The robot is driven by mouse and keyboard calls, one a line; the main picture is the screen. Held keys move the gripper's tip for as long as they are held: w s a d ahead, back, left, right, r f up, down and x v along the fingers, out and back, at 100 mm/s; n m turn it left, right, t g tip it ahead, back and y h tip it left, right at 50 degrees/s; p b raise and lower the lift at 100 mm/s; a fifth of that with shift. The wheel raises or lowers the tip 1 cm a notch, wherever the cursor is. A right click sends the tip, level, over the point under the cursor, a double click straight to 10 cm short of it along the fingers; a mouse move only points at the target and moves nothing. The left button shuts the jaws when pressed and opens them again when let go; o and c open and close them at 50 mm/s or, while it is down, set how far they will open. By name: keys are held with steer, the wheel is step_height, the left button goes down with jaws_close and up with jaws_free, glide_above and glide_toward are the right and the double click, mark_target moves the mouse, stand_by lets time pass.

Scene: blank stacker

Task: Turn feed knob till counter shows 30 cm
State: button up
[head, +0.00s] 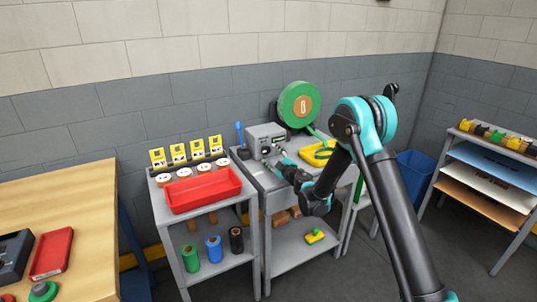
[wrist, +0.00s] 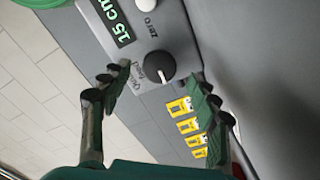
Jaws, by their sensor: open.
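The feed knob (wrist: 160,67) is black with a white pointer mark, on the grey face of the machine (head: 262,132). Its label is partly readable and includes "feed". The counter (wrist: 122,30) beside it shows 15 cm in green on black. A white round button (wrist: 146,5) marked "zero" is near the counter. My gripper (wrist: 162,84) is open, with one dark finger to each side of the knob in the wrist view. The fingertips appear apart from the knob; I cannot tell their depth to it. In the head view, my arm partly hides the machine's front.
A large green reel (head: 288,103) stands behind the machine. A red tray (head: 203,192) and several yellow cards (head: 178,153) are on the stand to the left. A yellow tray (head: 315,158) lies right of the machine. A blue bin (head: 413,172) stands further right.

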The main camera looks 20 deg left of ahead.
steer(key=v, duration=0.8)
steer(key=shift+s+d, duration=0.25)
